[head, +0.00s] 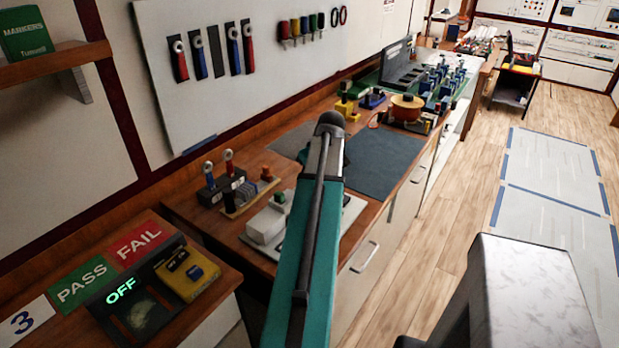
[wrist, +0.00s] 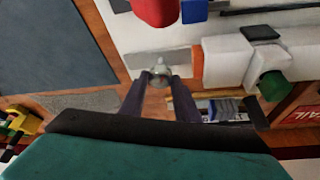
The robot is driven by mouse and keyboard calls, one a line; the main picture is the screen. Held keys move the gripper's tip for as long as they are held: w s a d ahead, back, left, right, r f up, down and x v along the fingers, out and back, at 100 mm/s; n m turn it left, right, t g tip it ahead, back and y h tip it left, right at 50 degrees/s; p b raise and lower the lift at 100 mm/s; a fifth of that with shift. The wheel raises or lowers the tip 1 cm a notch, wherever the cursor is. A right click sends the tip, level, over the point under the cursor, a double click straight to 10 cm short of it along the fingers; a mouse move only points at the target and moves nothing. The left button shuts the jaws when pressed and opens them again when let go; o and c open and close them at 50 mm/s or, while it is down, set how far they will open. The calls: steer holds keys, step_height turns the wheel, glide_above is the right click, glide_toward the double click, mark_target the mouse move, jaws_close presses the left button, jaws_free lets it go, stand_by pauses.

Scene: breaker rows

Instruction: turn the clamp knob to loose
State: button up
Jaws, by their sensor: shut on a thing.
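The clamp knob (wrist: 160,71) is a small grey-green round piece in the wrist view, by the end of a grey metal strip (wrist: 150,60) on a white fixture (wrist: 225,58). My gripper (wrist: 160,80) has its two dark fingers on either side of the knob, shut on it. The knob's marking, if any, is too small to read. In the head view the white fixture (head: 265,226) shows on the bench, with a green knob (head: 280,198) at its end. My teal arm hides the gripper and clamp knob there.
In the wrist view, a red block (wrist: 155,10) and a green knob (wrist: 274,86) stand close to the gripper. In the head view, a dark mat (head: 385,165) is clear. A yellow box (head: 188,273) and an OFF display (head: 122,291) are at lower left.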

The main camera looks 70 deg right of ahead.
steer(key=n+y, duration=0.1)
steer(key=n, duration=0.1)
steer(key=n+y+b, duration=0.1)
steer(key=n, duration=0.1)
steer(key=shift+s+d+n+t, duration=0.2)
steer(key=shift+n+t, duration=0.1)
steer(key=shift+n, duration=0.1)
stand_by(0.4)
steer(key=o, duration=1)
steer(key=shift+o, duration=0.2)
steer(key=shift+r, duration=0.15)
steer(key=b+v, duration=0.2)
steer(key=v, duration=1.1)
steer(key=shift+r+b, duration=0.2)
steer(key=shift+b, duration=0.15)
steer(key=shift+s, duration=0.1)
steer(key=shift+s, duration=0.1)
